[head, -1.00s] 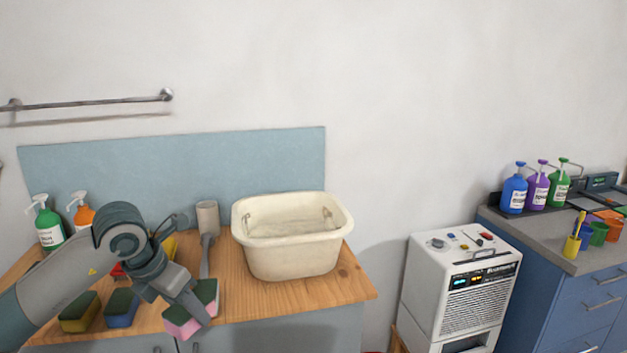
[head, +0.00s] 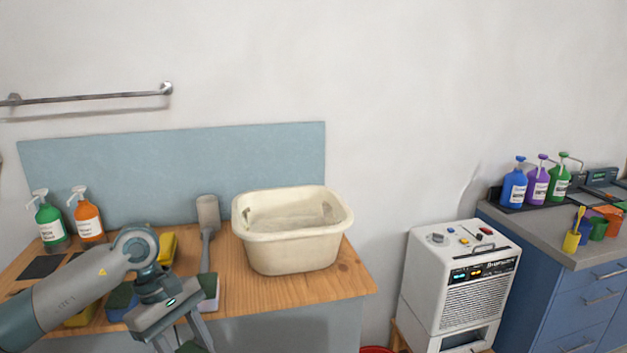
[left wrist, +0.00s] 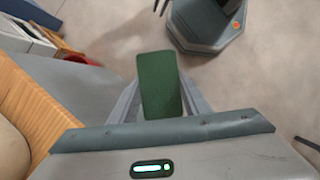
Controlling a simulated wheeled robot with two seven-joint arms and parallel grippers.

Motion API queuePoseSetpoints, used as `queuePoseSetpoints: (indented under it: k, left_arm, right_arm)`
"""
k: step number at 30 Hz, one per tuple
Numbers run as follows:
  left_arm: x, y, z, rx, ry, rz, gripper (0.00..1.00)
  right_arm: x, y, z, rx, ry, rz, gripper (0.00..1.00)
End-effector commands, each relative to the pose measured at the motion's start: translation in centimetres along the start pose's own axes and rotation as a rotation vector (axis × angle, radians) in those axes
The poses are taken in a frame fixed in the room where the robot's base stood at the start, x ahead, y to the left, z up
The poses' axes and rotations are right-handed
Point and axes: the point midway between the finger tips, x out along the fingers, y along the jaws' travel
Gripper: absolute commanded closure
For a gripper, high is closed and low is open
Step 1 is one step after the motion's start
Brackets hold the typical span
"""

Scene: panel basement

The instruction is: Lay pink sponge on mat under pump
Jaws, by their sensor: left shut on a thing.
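My left gripper (head: 188,342) is shut on a sponge at the bottom edge of the head view, in front of the wooden counter's front edge. Only the green top of this pink sponge (head: 190,347) shows now; its pink side is hidden. In the left wrist view the sponge (left wrist: 161,85) sticks out between the fingers above the floor. A dark square mat (head: 42,266) lies on the counter in front of the green pump bottle (head: 50,222). An orange pump bottle (head: 88,218) stands beside it; a dark patch in front is partly hidden by my arm. My right gripper is out of view.
A cream basin (head: 292,255) stands at the right of the counter, with a grey brush (head: 207,235) left of it. A pale sponge (head: 210,288), a blue sponge (head: 117,312) and a yellow sponge (head: 168,246) lie near my arm. More pump bottles (head: 537,185) stand on the right-hand counter.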

Motion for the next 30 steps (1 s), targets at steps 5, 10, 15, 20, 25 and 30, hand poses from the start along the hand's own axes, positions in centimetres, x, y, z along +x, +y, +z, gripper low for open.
queuePoseSetpoints:
  k: [5,10,15,20,25,30]
  left_arm:
    - [1.4,-1.7,1.1,0.316,0.002,-0.132,0.78]
    - [2.7,-3.5,2.1,0.617,0.002,-0.258,0.78]
    - [3.5,-5.1,2.9,0.846,0.003,-0.353,0.78]
    - [3.9,-5.8,3.2,0.954,0.003,-0.396,0.78]
    - [4.0,-5.9,3.3,0.977,0.002,-0.405,0.78]
    - [4.0,-5.9,3.3,0.975,0.002,-0.404,0.78]
  right_arm:
    - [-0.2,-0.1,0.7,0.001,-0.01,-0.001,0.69]
    - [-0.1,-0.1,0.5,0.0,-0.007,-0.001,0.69]
    - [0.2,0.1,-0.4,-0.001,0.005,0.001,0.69]
    - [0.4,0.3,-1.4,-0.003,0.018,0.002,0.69]
    - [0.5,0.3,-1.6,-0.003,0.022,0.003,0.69]
    - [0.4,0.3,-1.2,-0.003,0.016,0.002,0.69]
